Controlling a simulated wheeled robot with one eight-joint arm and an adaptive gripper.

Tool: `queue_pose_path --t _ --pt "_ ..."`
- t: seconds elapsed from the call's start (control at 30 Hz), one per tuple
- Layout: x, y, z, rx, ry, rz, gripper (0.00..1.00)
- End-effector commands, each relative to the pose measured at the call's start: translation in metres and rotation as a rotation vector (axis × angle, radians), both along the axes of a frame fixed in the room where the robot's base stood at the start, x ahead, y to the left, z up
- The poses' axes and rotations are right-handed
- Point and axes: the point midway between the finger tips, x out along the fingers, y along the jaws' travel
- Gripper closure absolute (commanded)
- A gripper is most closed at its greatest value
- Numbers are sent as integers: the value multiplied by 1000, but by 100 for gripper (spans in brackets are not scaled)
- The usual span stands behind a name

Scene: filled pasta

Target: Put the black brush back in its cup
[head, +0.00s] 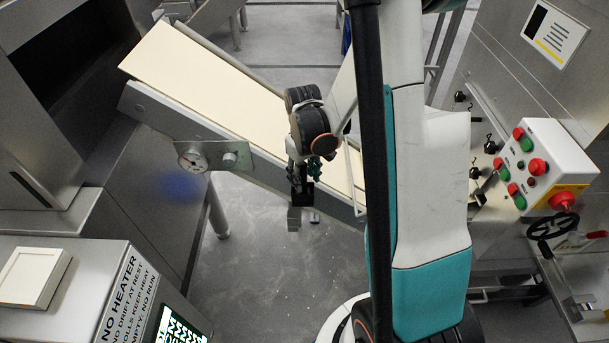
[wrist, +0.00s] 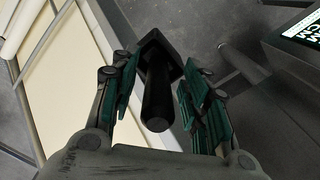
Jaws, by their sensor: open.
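My gripper (head: 304,172) is open beside the near edge of the conveyor in the head view. In the wrist view its two green-padded fingers (wrist: 160,82) stand on either side of a black thing, with gaps visible. This black thing, which looks like the brush (wrist: 157,108), has a round handle pointing toward the wrist camera and a wider square-edged part (wrist: 160,50) beyond it. I cannot tell whether that part is the brush head or a cup around it. A small black part (head: 303,193) shows just below the fingers in the head view. No separate cup is clearly recognisable.
The sloping conveyor with a cream belt (head: 215,92) runs behind my gripper. A small grey block (head: 294,219) shows just below it. A control box (head: 547,165) with red and green buttons is at right. A labelled steel cabinet (head: 85,285) is at lower left.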

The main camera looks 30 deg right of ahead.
Motion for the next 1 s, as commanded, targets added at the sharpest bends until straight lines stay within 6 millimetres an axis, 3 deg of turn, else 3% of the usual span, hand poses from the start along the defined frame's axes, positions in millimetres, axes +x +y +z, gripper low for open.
queue_pose_path --t 0.17,0.4,0.6,0.8,1.0 --pt "0 0 23 0 0 0 58" --pt "1 0 74 0 0 0 58" --pt "2 0 106 0 0 0 58" --pt "3 0 121 0 0 0 58" --pt "3 0 122 0 0 0 58"
